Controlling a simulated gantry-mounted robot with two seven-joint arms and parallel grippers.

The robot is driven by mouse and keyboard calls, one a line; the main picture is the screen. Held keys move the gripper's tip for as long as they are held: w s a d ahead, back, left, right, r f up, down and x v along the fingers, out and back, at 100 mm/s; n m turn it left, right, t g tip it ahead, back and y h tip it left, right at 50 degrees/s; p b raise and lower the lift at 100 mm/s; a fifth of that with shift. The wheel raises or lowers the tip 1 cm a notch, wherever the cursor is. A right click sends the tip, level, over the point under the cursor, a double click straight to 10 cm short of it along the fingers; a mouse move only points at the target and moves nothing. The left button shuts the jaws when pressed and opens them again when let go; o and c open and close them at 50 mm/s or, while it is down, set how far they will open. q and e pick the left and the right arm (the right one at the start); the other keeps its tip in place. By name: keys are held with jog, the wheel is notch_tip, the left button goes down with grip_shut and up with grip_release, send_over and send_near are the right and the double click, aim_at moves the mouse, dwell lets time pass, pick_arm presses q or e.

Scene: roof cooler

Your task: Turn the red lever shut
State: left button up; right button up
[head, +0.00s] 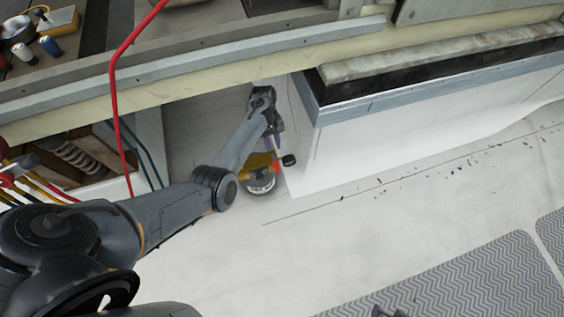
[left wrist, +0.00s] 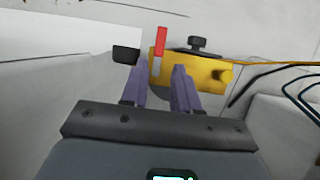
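The red lever (left wrist: 162,41) sits on a yellow tool body (left wrist: 190,72) and shows in the left wrist view just beyond my fingertips. A grey piece continues from its lower end. In the head view the red lever (head: 280,168) is a small patch beside the yellow body (head: 258,160), partly hidden by my arm. My left gripper (left wrist: 158,70) has two purple fingers spread apart, with the grey piece in line with the gap. I cannot tell whether the fingers touch anything. In the head view my left gripper (head: 272,142) reaches down over the yellow body.
A black knob (left wrist: 126,54) is left of the lever and a black cap (left wrist: 199,44) right of it. A round gauge-like part (head: 261,185) is below the yellow body. A white box wall (head: 340,150) stands close at right. Cables (left wrist: 285,80) run at right.

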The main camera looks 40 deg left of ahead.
aim_at(276, 167)
pick_arm(q)
jog(key=b+x, duration=0.5)
jog(key=x, duration=0.4)
jog(key=shift+s+f, duration=0.15)
jog(key=shift+f, duration=0.2)
grip_shut()
